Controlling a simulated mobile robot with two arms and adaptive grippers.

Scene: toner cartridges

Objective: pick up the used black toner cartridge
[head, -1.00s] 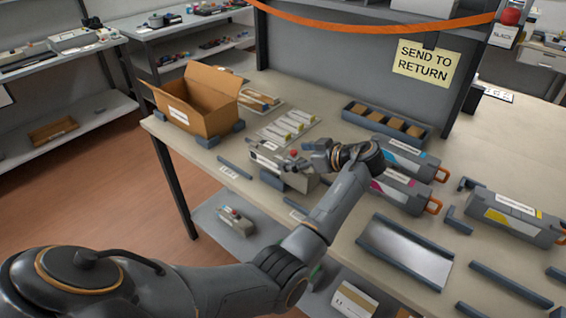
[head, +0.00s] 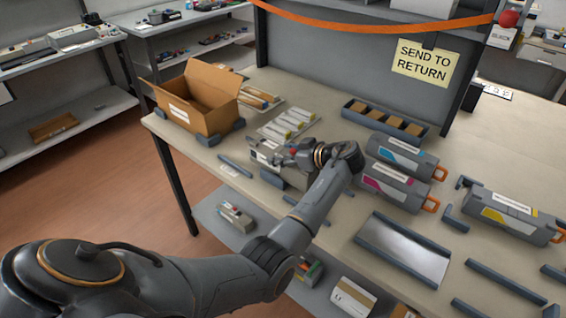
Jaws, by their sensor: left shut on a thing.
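My left gripper (head: 301,153) reaches in over the middle of the workbench from the right side of a grey cartridge-like body (head: 265,157). It is shut on this body, which I take to be the used black toner cartridge. The wrist and fingers hide much of it, and a pale label shows on its left part. I cannot tell whether it touches the bench. Grey cartridges with cyan (head: 403,157), magenta (head: 393,187) and yellow (head: 508,217) marks lie to the right, with orange handles. My right gripper is not in view.
An open cardboard box (head: 197,100) stands at the back left. A divided dark tray (head: 385,122) lies behind the cartridges. An empty metal-floored cradle (head: 403,249) lies at the front. Low dark rails (head: 507,282) lie around.

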